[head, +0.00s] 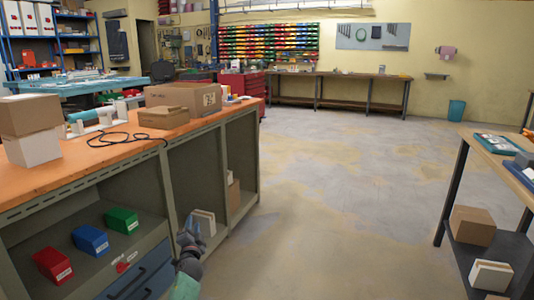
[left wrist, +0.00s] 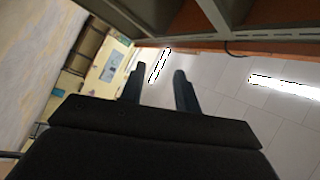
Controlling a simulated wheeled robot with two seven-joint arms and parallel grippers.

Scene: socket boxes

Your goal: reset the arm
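My left gripper (head: 188,228) shows low in the head view, in front of the open-fronted workbench on the left. In the left wrist view its two dark fingers (left wrist: 160,70) stand apart with nothing between them. Red (head: 53,266), blue (head: 90,240) and green (head: 122,220) socket boxes sit in a row on the workbench's shelf, left of the gripper and apart from it. My right gripper is in neither view.
The workbench (head: 45,182) has an orange top carrying cardboard boxes (head: 183,97) and a black cable. A table with a lower shelf (head: 470,262) holding boxes stands at the right. The floor (head: 335,190) between them is clear.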

